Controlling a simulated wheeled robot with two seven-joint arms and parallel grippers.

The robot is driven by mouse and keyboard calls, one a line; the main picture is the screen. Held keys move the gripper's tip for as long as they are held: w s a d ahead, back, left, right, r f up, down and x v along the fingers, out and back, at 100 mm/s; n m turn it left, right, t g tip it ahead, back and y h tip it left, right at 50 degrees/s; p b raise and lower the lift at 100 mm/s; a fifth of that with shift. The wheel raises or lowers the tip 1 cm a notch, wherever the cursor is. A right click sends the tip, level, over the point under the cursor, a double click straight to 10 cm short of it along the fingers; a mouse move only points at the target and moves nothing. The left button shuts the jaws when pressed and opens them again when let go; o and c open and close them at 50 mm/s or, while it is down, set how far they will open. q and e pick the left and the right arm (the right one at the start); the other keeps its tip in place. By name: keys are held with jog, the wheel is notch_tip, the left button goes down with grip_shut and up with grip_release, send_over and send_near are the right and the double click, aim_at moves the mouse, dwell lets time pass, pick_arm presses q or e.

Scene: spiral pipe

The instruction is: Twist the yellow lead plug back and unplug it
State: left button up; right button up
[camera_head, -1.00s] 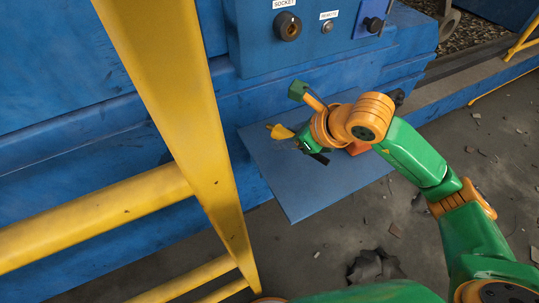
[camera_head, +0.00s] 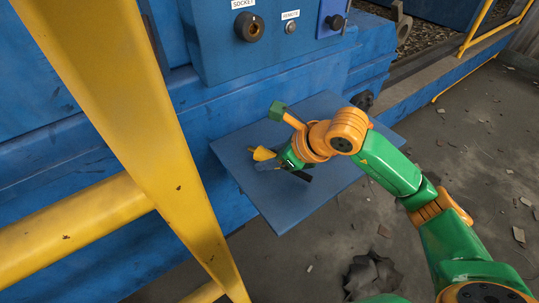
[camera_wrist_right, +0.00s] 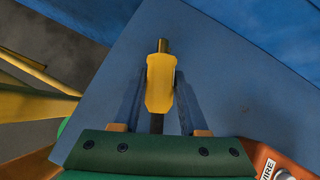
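The yellow lead plug (camera_head: 263,154) is over the blue shelf, not in the socket; in the right wrist view the plug (camera_wrist_right: 160,85) has its brass tip pointing away from me and a dark cable end toward my palm. My right gripper (camera_head: 280,163) is at the plug. In the right wrist view its two dark fingers (camera_wrist_right: 157,100) stand on either side of the plug, with narrow gaps showing, so it looks open around it. The round socket (camera_head: 249,27) on the blue panel is empty, under a "SOCKET" label. My left gripper is not in view.
The blue shelf (camera_head: 285,205) juts out below the panel. A thick yellow railing (camera_head: 140,130) crosses the left side, near me. A small "REMOTE" button (camera_head: 291,28) sits beside the socket. An orange thing labelled "WIRE" (camera_wrist_right: 286,165) shows at the wrist view's lower right.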

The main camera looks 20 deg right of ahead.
jog(key=o, duration=0.5)
jog(key=shift+a, duration=0.1)
jog(key=b+v, duration=0.1)
jog(key=v, duration=0.6)
jog(key=shift+s, duration=0.1)
